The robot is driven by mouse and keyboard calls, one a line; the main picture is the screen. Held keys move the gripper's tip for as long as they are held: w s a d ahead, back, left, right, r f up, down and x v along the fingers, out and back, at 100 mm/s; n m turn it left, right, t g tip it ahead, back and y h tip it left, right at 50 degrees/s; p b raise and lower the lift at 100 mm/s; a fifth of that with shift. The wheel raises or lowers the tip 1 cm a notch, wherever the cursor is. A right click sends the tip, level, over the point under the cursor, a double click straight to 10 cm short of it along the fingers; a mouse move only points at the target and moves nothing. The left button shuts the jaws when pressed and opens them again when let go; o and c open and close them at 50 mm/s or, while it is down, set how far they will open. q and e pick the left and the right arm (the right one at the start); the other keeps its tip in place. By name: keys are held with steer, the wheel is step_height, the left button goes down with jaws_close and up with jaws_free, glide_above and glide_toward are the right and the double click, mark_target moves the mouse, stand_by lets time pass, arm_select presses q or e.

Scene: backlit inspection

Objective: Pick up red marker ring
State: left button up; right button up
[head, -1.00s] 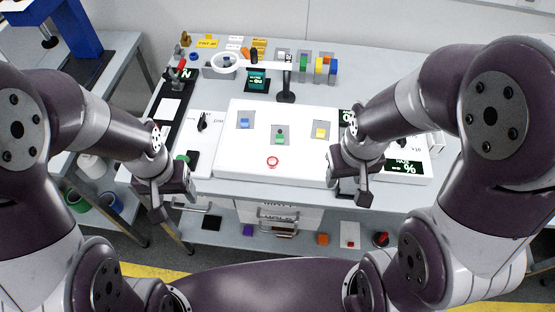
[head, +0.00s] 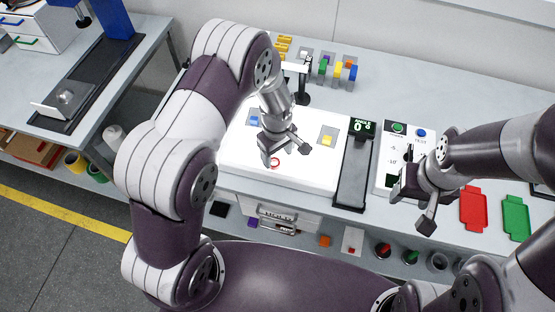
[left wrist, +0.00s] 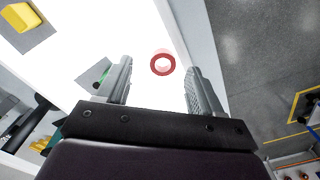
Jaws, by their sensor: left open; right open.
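The red marker ring (head: 275,162) lies on the white lit panel (head: 310,178) near its front edge. In the left wrist view the ring (left wrist: 163,65) shows between and beyond the two fingers. My left gripper (head: 287,158) is over the panel close to the ring, and partly overlaps it in the head view. Its jaws (left wrist: 160,85) are open with nothing between the fingertips. My right gripper (head: 412,212) is open and empty at the right, near the table's front edge, away from the ring.
A blue block (head: 254,120) and a yellow block (head: 327,140) sit on the panel; a green one (left wrist: 104,74) is partly hidden behind a left finger. A dark scale strip (head: 356,175) stands right of the panel. Red (head: 473,206) and green (head: 515,217) trays lie far right.

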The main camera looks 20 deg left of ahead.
mark_target(275, 163)
arm_select(q)
steer(key=f, duration=0.2)
steer(key=a+f, duration=0.1)
steer(key=shift+s+f+p, duration=0.2)
steer(key=shift+f+p, duration=0.15)
steer(key=shift+p, duration=0.05)
steer(key=shift+w, duration=0.1)
steer(key=shift+d, duration=0.2)
steer(key=c, duration=0.4)
steer(key=shift+d, duration=0.1)
steer(key=c, duration=0.7)
steer(key=shift+a, duration=0.2)
